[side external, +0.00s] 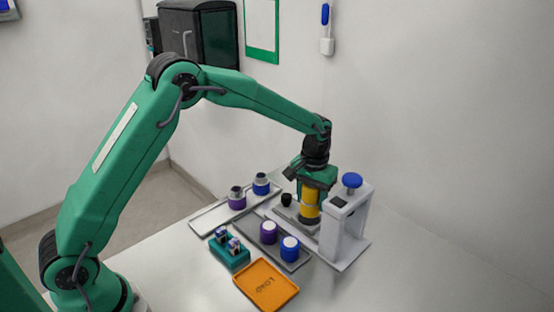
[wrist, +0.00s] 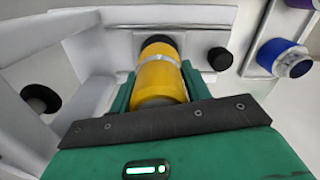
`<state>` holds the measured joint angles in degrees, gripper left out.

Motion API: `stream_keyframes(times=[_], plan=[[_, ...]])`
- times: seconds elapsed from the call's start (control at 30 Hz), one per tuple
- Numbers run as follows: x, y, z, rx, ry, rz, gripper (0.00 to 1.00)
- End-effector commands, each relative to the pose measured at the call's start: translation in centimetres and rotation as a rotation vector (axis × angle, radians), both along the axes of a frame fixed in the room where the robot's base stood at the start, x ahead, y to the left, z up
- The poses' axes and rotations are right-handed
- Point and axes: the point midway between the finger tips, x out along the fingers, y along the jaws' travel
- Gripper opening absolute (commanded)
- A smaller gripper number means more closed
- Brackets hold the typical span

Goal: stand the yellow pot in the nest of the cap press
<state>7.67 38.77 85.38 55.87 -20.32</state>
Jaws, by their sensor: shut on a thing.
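My gripper (side external: 312,178) points down and is shut on the yellow pot (side external: 311,200), which stands upright in its jaws. In the wrist view the yellow pot (wrist: 160,78) sits between the green fingers (wrist: 158,95), with a pale band around it and a dark far end. The white cap press (side external: 345,225) with its blue knob (side external: 352,180) stands just right of the pot. The pot's lower end is low, close over a grey surface beside the press. I cannot tell whether it touches, and the nest is not clearly visible.
A pale tray (side external: 208,221) holds purple and blue pots. A grey tray (side external: 297,264) holds white-topped purple and blue pots. A teal block (side external: 230,256) and an orange tray (side external: 266,286) lie in front. A small black piece (side external: 286,199) is left of the pot.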

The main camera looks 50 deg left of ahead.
Motion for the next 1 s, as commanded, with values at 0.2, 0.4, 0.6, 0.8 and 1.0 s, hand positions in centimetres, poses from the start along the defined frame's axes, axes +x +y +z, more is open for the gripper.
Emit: stream_keyframes(times=[0.2, 0.4, 0.6, 0.8, 1.0], plan=[[0.0, 0.0, 0.0, 0.000, -0.001, 0.000, 0.19], [0.0, 0.0, 0.0, 0.000, -0.001, 0.000, 0.19], [0.0, 0.0, -0.3, 0.000, 0.000, 0.000, 0.19], [0.0, 0.0, -0.7, 0.000, 0.001, 0.000, 0.19], [0.0, 0.0, -1.1, 0.000, 0.000, 0.000, 0.19]])
